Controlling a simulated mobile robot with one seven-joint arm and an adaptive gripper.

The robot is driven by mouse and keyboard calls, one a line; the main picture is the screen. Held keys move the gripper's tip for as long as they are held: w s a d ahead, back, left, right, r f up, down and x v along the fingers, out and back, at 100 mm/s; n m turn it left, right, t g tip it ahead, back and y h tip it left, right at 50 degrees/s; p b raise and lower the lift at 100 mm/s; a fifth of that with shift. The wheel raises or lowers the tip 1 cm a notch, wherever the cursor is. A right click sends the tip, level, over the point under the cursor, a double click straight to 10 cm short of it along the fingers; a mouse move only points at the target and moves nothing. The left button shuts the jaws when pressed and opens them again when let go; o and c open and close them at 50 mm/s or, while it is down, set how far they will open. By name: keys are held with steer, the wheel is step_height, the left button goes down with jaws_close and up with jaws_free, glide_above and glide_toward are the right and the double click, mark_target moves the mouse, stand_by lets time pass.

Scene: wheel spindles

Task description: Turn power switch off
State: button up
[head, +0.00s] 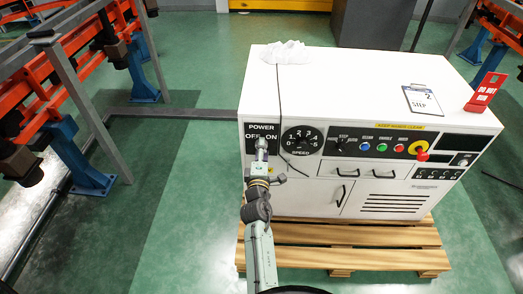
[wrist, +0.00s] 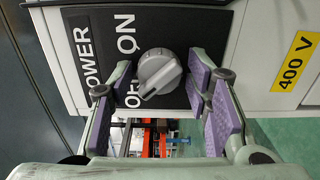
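The power switch is a round grey knob (wrist: 158,72) with a raised ridge, on a black panel (wrist: 180,32) marked POWER, ON and OFF. In the wrist view the panel appears turned sideways, and the ridge slants from upper right to lower left. The OFF label is partly covered by a finger. My gripper (wrist: 163,84) is open, with purple-padded fingers on either side of the knob and visible gaps.
The white cabinet (head: 350,85) stands on a wooden pallet (head: 340,262). Right of the switch are a speed dial (head: 301,140), coloured buttons, a red-and-yellow stop button (head: 419,149) and drawer handles. A black cable hangs down the front. Orange racks (head: 70,60) stand at left.

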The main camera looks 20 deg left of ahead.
steer(key=shift+o, duration=0.8)
steer(key=shift+s, duration=0.1)
steer(key=v, duration=0.7)
steer(key=shift+s, duration=0.2)
steer(key=shift+d+r, duration=0.1)
